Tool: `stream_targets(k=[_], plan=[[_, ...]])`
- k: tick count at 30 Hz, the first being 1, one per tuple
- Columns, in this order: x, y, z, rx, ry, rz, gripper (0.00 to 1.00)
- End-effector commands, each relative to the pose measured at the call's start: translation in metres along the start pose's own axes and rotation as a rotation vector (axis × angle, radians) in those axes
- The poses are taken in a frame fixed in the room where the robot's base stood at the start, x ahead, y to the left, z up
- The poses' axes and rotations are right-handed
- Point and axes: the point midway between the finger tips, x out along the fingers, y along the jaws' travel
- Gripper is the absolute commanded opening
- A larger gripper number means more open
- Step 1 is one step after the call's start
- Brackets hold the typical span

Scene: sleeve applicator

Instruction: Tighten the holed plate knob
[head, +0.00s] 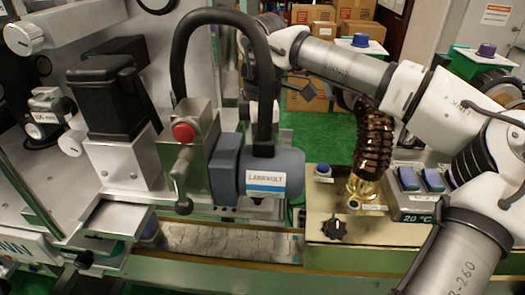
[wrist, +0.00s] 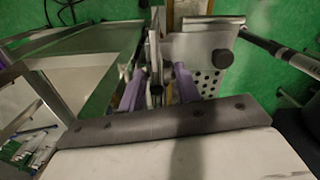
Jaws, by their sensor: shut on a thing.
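In the wrist view a grey metal plate with several round holes (wrist: 208,82) stands just right of my gripper (wrist: 158,72). My two purple fingers point away from the camera and are shut on a small dark knob (wrist: 156,88) beside the plate's edge. The fingers hide part of it, and its angle is hard to tell. In the head view my gripper is hidden behind the machine and its black hose.
A grey motor (head: 270,174) and an arched black hose (head: 180,55) stand between the head camera and my wrist. A ribbed brown duct (head: 374,140) rises at right. A metal frame (wrist: 60,50) lies left of my fingers. Cardboard boxes (head: 308,97) stand behind on green floor.

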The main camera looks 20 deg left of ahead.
Motion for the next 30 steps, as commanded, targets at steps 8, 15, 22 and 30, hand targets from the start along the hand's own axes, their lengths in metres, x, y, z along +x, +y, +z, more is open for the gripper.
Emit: stream_targets(k=[8,15,22,30], plan=[[0.0016,0.0001,0.0,0.144,-0.001,0.001,0.1],[0.0001,0.0002,-0.0003,0.194,0.001,0.001,0.1],[-0.0005,0.0002,-0.0004,0.201,0.002,0.001,0.1],[-0.0005,0.0002,-0.0004,0.2,0.002,0.001,0.45]])
